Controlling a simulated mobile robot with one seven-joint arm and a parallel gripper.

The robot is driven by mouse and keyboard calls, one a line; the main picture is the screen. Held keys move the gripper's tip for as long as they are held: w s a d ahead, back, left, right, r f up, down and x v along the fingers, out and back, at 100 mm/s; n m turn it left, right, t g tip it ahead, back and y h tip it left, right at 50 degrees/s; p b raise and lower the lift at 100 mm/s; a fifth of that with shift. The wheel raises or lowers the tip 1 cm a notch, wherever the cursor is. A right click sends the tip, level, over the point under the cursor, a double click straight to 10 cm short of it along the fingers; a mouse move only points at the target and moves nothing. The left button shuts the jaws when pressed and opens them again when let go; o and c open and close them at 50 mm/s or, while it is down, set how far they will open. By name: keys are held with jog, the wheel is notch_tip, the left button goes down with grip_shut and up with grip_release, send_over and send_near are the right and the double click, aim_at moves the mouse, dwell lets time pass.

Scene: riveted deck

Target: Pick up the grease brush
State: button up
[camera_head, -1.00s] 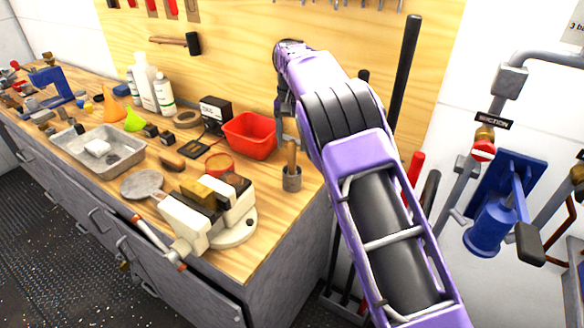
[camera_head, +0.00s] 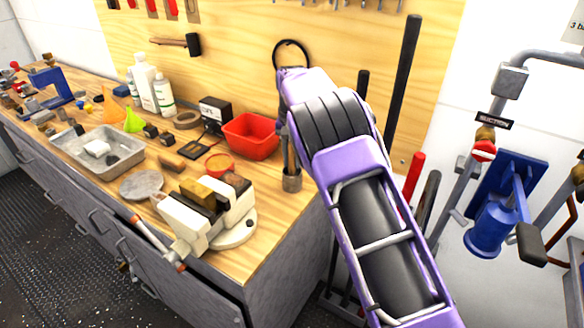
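A grey metal cup (camera_head: 292,182) stands near the right end of the wooden bench top. A slim upright wooden handle (camera_head: 288,155), which looks like the grease brush, stands in it; its upper part is hidden by my arm. My gripper (camera_head: 283,120) is just above the handle, mostly hidden behind the purple wrist. I cannot see its fingertips clearly, nor whether they touch the handle.
A red bin (camera_head: 250,136) stands left of the cup against the pegboard (camera_head: 240,60). A cream vise (camera_head: 208,215) sits at the front bench edge. Black bars and a blue pump (camera_head: 490,225) are at right. Some bench top between cup and vise is clear.

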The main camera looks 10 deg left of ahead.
aim_at(292, 141)
grip_shut()
notch_tip(292, 141, up, 10)
jog(key=shift+p, duration=0.35)
